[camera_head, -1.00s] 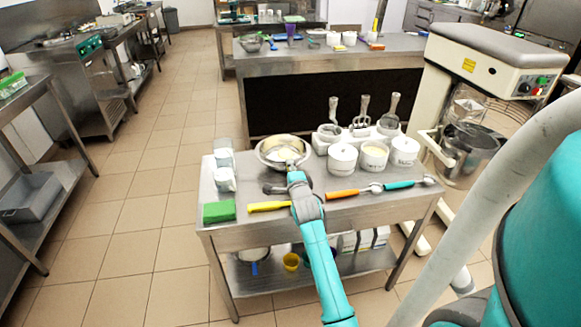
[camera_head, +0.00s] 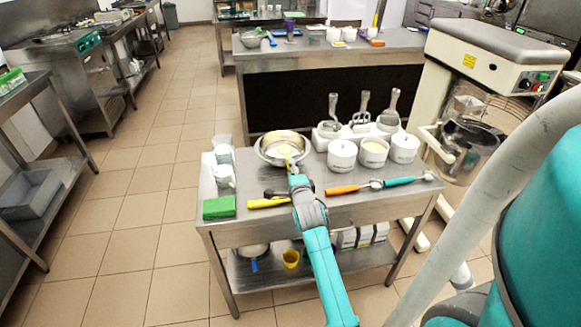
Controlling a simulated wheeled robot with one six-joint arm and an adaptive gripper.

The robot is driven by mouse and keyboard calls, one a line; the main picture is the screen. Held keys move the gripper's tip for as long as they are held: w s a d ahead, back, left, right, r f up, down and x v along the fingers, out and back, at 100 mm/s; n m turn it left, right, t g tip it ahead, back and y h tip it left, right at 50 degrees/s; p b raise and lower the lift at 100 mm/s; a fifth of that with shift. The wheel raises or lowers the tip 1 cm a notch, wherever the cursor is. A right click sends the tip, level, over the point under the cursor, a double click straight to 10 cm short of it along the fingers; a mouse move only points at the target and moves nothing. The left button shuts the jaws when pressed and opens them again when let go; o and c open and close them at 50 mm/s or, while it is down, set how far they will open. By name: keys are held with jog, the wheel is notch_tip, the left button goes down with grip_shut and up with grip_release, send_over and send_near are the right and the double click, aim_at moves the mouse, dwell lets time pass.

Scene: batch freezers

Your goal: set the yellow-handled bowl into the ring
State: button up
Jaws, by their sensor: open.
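A shiny metal bowl (camera_head: 265,150) stands upright near the back edge of the steel cart and shows something pale inside. I cannot make out a yellow handle on it. A yellow-handled tool (camera_head: 266,203) lies in front of it, partly hidden by my arm. My gripper (camera_head: 293,172) is open at the near side of the bowl, overlapping its front rim in the picture. I cannot tell whether it touches the rim. The mixer (camera_head: 490,62) stands to the right of the cart, with a metal bowl (camera_head: 472,138) at its front. No empty ring can be made out there.
On the cart (camera_head: 232,236) are a green sponge block (camera_head: 219,207), white tubs (camera_head: 342,155), a rack of mixer tools (camera_head: 330,132), an orange-handled tool (camera_head: 345,190) and a teal-handled tool (camera_head: 400,181). Open floor lies to the left.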

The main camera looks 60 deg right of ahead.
jog(key=v, duration=0.8)
jog(key=shift+s+a, duration=0.2)
jog(key=shift+s, duration=0.05)
jog(key=s+a+f+n+t+y, duration=0.1)
jog(key=s+a+f+n+y, duration=0.2)
jog(key=a, duration=0.5)
jog(key=s+a+f+n+t+y, duration=0.1)
jog(key=s+a+f+n, duration=0.1)
jog(key=a+n, duration=0.5)
jog(key=s+a+f+n+t+y, duration=0.1)
jog(key=s+a+f+n+y, duration=0.15)
jog(key=a, duration=0.75)
jog(key=s+a+r+n+y, duration=0.2)
jog(key=s+a+n+y, duration=0.1)
jog(key=s+a+n, duration=0.4)
jog(key=s+a+r+n+t+y, duration=0.1)
jog(key=s+a+r+n+y, duration=0.1)
jog(key=s+a+n, duration=0.6)
jog(key=s+y, duration=0.1)
jog(key=s, duration=0.3)
jog(key=shift+r, duration=0.3)
jog(key=shift+a, duration=0.1)
jog(key=shift+c, duration=0.3)
